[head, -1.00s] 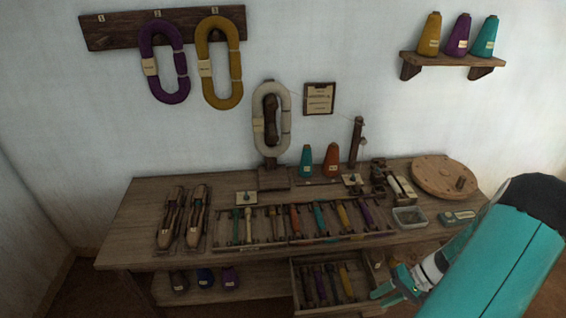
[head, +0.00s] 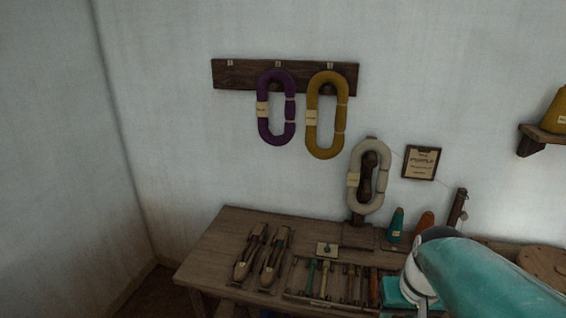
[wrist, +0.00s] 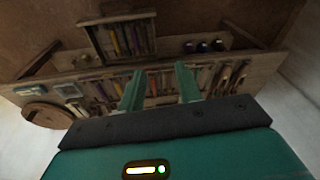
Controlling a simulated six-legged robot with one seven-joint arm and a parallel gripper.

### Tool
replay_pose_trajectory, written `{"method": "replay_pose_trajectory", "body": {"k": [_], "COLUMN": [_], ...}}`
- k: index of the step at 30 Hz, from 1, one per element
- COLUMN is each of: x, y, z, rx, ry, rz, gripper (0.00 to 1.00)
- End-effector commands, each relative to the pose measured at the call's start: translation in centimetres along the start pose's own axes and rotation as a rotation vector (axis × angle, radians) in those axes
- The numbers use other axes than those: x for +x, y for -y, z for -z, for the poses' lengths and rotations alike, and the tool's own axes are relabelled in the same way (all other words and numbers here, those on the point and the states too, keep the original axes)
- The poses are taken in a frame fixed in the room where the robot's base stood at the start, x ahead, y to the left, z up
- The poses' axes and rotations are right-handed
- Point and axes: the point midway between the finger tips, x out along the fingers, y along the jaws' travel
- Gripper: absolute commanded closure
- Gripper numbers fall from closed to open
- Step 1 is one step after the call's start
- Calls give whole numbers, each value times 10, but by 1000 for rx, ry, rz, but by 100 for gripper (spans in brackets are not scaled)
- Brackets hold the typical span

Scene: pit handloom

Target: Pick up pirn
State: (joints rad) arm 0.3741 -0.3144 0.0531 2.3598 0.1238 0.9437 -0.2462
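In the head view a green pirn (head: 311,275), a cream pirn (head: 325,280) and a red pirn (head: 374,287) show; my arm hides the rack's right part. In the wrist view, which is turned upside down, the pirn rack (wrist: 96,92) lies beyond my fingers. More pirns lie in an open drawer (wrist: 89,40) at the top of that view. My gripper (wrist: 158,84) is open, its two teal fingers apart with nothing held, above the bench.
Two wooden shuttles (head: 259,254) lie at the bench's left. A cream hank (head: 370,176) stands behind the rack, with teal (head: 396,225) and orange (head: 424,224) cones beside it. Purple (head: 276,107) and mustard (head: 327,115) hanks hang on the wall. A round wooden disc (wrist: 47,116) lies at the other end.

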Motion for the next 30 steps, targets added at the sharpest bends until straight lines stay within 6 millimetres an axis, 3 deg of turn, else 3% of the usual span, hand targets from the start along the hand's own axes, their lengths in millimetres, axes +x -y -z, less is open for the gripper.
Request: {"method": "replay_pose_trajectory", "body": {"k": [1, 6, 12, 23, 30], "x": [-13, -45, -68, -73, -73], "y": [15, 51, 76, 80, 77], "z": [-4, -23, -43, -48, -40], "rx": [-31, -96, -140, -147, -134], "ry": [-45, -177, -295, -320, -308], "rz": [-12, -28, -13, -7, -12], "gripper": [66, 66, 66, 64, 64]}}
